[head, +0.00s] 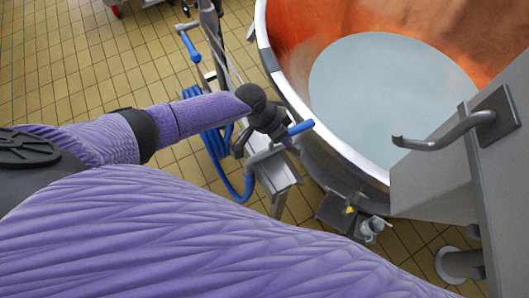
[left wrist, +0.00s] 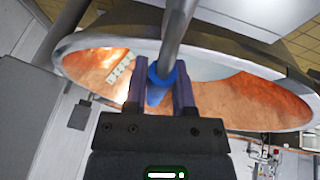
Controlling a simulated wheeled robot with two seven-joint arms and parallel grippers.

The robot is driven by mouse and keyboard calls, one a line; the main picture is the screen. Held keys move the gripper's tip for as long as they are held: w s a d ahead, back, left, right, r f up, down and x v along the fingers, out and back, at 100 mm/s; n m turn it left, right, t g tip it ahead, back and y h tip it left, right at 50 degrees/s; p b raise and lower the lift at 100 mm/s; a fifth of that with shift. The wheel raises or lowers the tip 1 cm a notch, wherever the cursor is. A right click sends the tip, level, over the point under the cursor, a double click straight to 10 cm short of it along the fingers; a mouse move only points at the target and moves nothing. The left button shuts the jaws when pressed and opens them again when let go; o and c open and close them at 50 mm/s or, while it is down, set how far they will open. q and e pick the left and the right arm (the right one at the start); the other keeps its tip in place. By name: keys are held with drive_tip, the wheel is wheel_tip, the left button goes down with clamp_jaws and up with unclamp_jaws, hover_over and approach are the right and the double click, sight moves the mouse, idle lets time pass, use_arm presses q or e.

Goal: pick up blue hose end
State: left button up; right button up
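In the left wrist view, the blue hose end (left wrist: 158,94) lies between the two purple fingers of my left gripper (left wrist: 159,90), with blue filling the gap and a finger against each side. A grey metal pipe runs from it toward the top of the picture. In the head view, my left gripper (head: 275,122) is at the vat's left side, and a short blue piece (head: 300,128) sticks out just right of it. The grip itself is hidden there by my wrist. A coiled blue hose (head: 215,145) hangs below my forearm. My right gripper is not in view.
A large copper vat (head: 284,72) with pale liquid stands close to the right of my gripper. A metal stand (head: 276,178) is below it. A bent pipe handle (head: 445,138) juts from a grey panel at right. Tiled floor (head: 75,65) is open at upper left.

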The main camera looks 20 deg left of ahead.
use_arm(q)
clamp_jaws()
drive_tip(key=shift+r, duration=0.2)
wheel_tip(320, 180, up, 18)
drive_tip(key=p, duration=0.3)
drive_tip(key=shift+f+p, duration=0.15)
drive_tip(key=shift+p, duration=0.25)
